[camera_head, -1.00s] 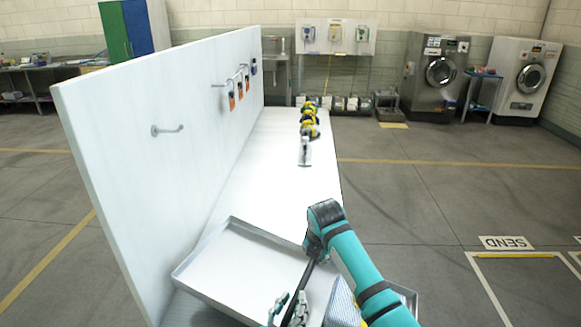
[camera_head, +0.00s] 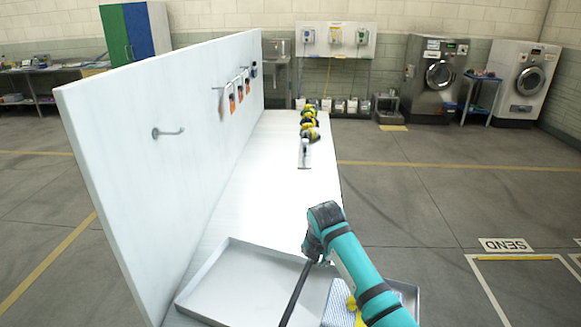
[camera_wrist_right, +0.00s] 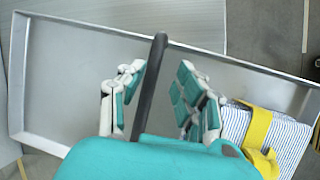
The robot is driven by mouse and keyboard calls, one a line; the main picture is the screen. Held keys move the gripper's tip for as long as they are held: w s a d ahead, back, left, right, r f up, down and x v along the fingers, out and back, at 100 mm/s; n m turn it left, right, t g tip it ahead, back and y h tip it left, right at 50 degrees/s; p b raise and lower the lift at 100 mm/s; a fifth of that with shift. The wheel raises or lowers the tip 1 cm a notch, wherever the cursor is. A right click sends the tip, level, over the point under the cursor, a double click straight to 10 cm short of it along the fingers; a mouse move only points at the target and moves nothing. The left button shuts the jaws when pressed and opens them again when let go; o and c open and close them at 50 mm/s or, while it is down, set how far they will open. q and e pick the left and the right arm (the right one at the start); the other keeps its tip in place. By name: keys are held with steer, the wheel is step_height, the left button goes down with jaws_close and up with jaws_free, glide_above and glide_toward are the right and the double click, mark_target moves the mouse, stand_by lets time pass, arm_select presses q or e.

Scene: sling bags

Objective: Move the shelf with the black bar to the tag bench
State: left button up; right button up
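The shelf is a shallow grey metal tray (camera_head: 245,280) at the near end of the long white bench (camera_head: 262,190). A black bar (camera_head: 296,290) crosses over it; the bar also shows in the right wrist view (camera_wrist_right: 152,80). A striped bag (camera_head: 340,305) with a yellow strap (camera_wrist_right: 258,127) lies in the tray, right of the bar. My right gripper (camera_wrist_right: 160,85) has its fingers apart on either side of the bar, with gaps visible. My left gripper is not in view.
A white upright panel (camera_head: 165,165) with hooks and orange-black tags (camera_head: 238,90) stands along the bench's left side. Floor right is open, with a SEND mark (camera_head: 508,245).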

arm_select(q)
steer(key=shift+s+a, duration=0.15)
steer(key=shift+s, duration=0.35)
arm_select(e)
steer(key=v, duration=1.2)
steer(key=shift+f, duration=0.1)
